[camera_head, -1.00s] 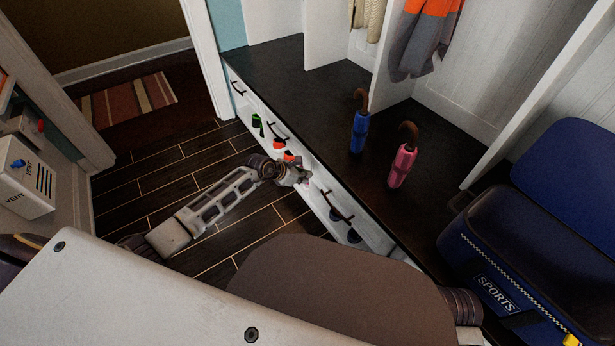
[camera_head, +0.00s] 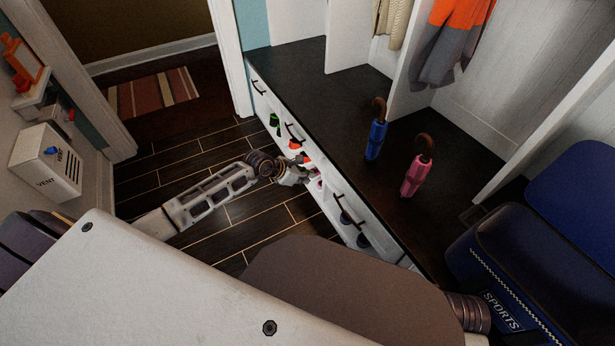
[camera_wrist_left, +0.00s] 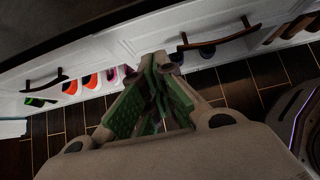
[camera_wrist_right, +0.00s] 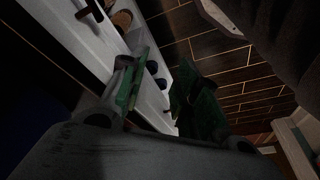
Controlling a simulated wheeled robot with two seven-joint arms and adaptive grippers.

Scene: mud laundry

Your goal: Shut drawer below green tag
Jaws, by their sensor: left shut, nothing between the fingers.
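A white bench front holds a row of drawers with dark handles: a far-end drawer (camera_head: 258,85), a middle drawer (camera_head: 291,131) and a near drawer (camera_head: 345,208). I cannot make out a green tag; the green patch (camera_head: 274,120) below the drawers looks like footwear. My left gripper (camera_head: 306,178) is shut and empty, low beside the bench front between the middle and near handles. In the left wrist view its fingertips (camera_wrist_left: 160,66) point at the bench front, with a drawer handle on each side. My right gripper (camera_wrist_right: 165,80) is open and empty, its fingers apart near the bench front.
Shoes fill the open cubbies under the drawers. A blue umbrella (camera_head: 376,138) and a pink umbrella (camera_head: 415,172) stand on the dark bench top (camera_head: 330,110). A blue sports bag (camera_head: 530,255) is at right. Wooden floor (camera_head: 160,175) is clear at left.

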